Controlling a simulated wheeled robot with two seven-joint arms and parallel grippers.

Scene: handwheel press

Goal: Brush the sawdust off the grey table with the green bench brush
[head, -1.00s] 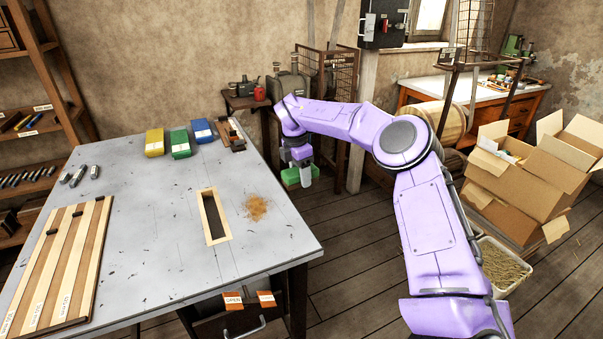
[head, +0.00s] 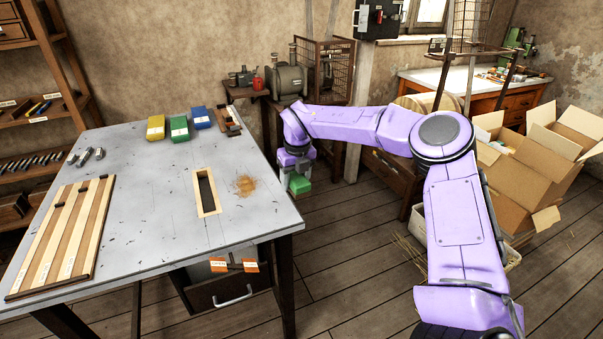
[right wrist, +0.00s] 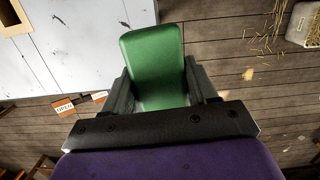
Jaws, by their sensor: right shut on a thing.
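The grey table (head: 130,215) fills the left half of the head view. A tan patch of sawdust (head: 245,185) lies on it, right of a wood-framed slot. My right gripper (head: 292,178) is just beyond the table's right edge, shut on the green bench brush (head: 300,185). In the right wrist view the brush's green top (right wrist: 155,62) sits between the two dark fingers (right wrist: 158,90). Its bristles are hidden. The table's edge shows to the left of the brush there. My left gripper is not in view.
Yellow, green and blue boxes (head: 179,127) stand at the table's back. A striped wooden board (head: 62,240) lies at the left. The framed slot (head: 206,192) is beside the sawdust. Open cardboard boxes (head: 535,170) stand on the floor at right.

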